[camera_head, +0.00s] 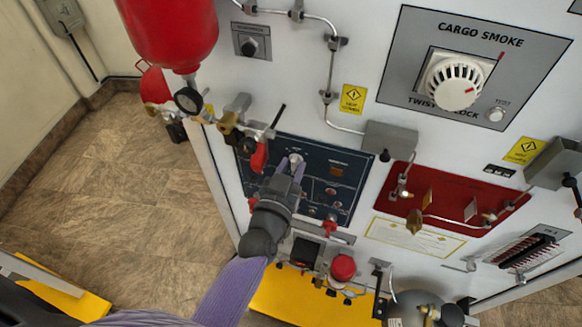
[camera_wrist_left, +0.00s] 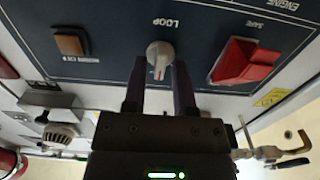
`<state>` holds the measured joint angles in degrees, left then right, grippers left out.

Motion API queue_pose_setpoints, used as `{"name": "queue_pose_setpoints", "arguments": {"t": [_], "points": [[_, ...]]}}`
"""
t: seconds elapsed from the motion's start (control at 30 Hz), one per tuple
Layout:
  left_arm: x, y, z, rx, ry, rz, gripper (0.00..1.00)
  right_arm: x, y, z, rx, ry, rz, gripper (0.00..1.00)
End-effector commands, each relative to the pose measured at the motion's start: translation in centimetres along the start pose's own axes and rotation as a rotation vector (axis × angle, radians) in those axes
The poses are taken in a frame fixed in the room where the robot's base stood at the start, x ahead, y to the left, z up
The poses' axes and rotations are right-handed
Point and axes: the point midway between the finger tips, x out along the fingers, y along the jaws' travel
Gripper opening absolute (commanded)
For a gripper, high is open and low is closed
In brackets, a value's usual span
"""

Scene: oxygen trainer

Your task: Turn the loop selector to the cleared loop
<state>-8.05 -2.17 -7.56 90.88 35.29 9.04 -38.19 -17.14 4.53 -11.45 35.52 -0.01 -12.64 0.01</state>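The loop selector (camera_wrist_left: 160,54) is a light grey knob on the dark blue panel (camera_wrist_left: 110,20), below the upside-down word LOOP in the left wrist view. Its narrow pointer end faces my gripper. In the head view the knob (camera_head: 295,158) shows small at my fingertips. My left gripper (camera_wrist_left: 159,75) has one purple finger on each side of the knob, with gaps beside the pointer; contact at the knob's sides cannot be made out. In the head view the left gripper (camera_head: 291,168) reaches over the panel and hides part of it. My right gripper is not in view.
A red guarded switch (camera_wrist_left: 245,62) sits right of the knob and an amber square light (camera_wrist_left: 70,42) left of it. A red cylinder (camera_head: 170,30), valves with a red handle (camera_head: 259,157) and a grey box (camera_head: 390,139) surround the panel. Open floor lies left.

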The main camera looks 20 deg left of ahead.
Motion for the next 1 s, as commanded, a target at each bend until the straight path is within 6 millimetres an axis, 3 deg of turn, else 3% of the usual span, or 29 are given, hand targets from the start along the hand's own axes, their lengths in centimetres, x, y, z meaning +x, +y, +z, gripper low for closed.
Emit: {"name": "queue_pose_setpoints", "arguments": {"t": [0.03,0.13,0.63,1.0], "points": [[-0.01,0.0,0.0,0.0,0.0,0.0,0.22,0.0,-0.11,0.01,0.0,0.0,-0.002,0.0],[-0.02,0.0,0.0,0.0,0.0,0.0,0.01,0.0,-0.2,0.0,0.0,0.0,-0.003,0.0],[-0.02,-0.01,-0.02,-0.04,0.0,0.001,0.0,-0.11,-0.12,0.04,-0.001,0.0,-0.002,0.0],[-0.01,-0.08,-0.06,-0.304,0.001,0.001,0.0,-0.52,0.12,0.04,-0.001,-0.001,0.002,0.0]]}}
